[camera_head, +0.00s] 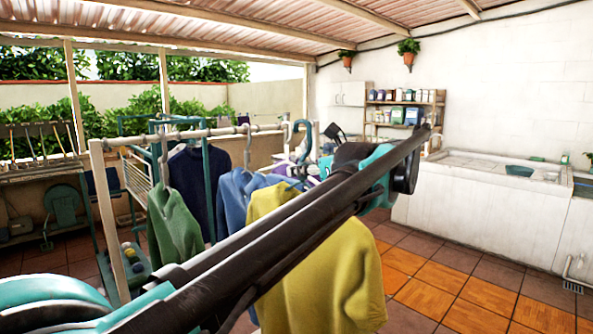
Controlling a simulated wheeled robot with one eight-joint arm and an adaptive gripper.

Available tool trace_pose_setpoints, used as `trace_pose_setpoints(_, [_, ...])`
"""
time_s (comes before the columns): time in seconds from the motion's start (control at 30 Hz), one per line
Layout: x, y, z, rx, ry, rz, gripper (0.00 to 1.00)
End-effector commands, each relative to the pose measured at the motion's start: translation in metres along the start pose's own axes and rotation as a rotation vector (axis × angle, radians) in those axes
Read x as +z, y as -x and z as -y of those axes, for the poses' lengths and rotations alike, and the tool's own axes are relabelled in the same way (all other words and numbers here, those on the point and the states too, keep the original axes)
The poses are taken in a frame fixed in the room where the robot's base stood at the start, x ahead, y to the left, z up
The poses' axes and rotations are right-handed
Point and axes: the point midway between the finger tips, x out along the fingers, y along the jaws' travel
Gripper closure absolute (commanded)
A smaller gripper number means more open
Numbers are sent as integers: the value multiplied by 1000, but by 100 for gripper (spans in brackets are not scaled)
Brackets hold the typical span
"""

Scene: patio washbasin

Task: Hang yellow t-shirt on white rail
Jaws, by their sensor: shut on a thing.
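The yellow t-shirt (335,270) hangs upright on a teal hanger, partly hidden behind my arm. The hanger's hook (302,124) is level with the right end of the white rail (225,131); I cannot tell whether it touches the rail. My gripper (337,160) is partly visible beside the hanger, just below rail height. It is shut on the hanger; its fingertips are mostly hidden. A green garment (172,225), a dark navy garment (190,180) and a blue garment (235,195) hang left of the yellow t-shirt.
The rail's white post (106,220) stands at the left, near a teal frame (208,190). A white washbasin counter (480,215) stands at the right, with a wooden shelf (402,104) behind. Tiled floor (455,285) lies clear at lower right. My arm crosses the view diagonally.

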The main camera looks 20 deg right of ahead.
Motion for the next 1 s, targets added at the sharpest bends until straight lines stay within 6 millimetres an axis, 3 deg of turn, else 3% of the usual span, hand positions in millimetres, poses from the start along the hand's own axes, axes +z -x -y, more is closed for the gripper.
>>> trace_pose_setpoints(0.37, [4,-17,-1,5,2,0,100])
trace_pose_setpoints(1.0, [24,-110,-1,5,2,5,100])
